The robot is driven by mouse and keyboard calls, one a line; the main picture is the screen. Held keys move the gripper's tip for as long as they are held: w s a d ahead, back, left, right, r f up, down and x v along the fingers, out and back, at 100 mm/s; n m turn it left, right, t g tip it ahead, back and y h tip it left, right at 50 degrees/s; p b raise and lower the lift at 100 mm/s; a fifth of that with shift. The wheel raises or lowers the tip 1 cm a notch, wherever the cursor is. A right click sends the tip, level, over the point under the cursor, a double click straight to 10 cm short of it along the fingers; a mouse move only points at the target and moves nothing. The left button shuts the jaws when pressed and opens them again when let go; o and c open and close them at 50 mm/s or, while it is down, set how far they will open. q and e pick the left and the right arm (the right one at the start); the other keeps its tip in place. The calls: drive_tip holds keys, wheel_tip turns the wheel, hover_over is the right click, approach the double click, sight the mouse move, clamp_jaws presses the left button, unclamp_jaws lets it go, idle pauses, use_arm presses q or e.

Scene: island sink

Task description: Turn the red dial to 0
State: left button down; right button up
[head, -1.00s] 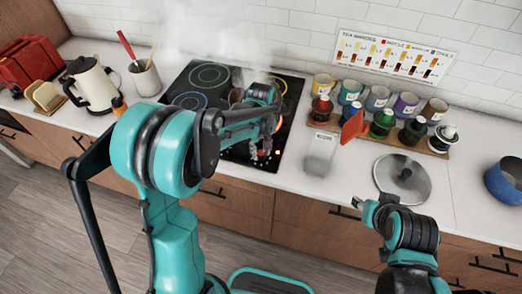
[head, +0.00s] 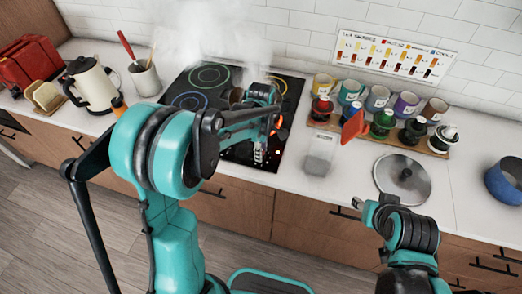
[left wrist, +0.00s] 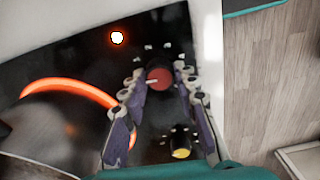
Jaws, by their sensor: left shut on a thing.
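The red dial (left wrist: 159,78) is on the black cooktop's control area, with a pale pointer mark toward the left in the left wrist view. Small pale marks ring it. My left gripper (left wrist: 157,88) has its two fingers on either side of the dial, shut on it. In the head view my left gripper (head: 261,148) is low over the front right of the cooktop (head: 190,88) and hides the dial there. A yellow dial (left wrist: 181,153) is beside it. My right gripper (head: 366,207) is near the counter's front edge, away from the cooktop; its finger opening is unclear.
A glowing orange ring (left wrist: 75,88) and a bright red light (left wrist: 117,38) show near the dial. Steam (head: 205,30) rises behind. A clear container (head: 320,153), a red spatula-like item (head: 354,126), and a lid (head: 403,178) are to the right. A kettle (head: 93,86) is left.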

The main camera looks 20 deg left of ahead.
use_arm(q)
drive_tip(key=shift+n, duration=0.3)
drive_tip(key=c, duration=1.2)
unclamp_jaws()
drive_tip(key=shift+o, duration=0.2)
drive_tip(key=shift+r, duration=0.1)
wheel_tip(320, 180, up, 12)
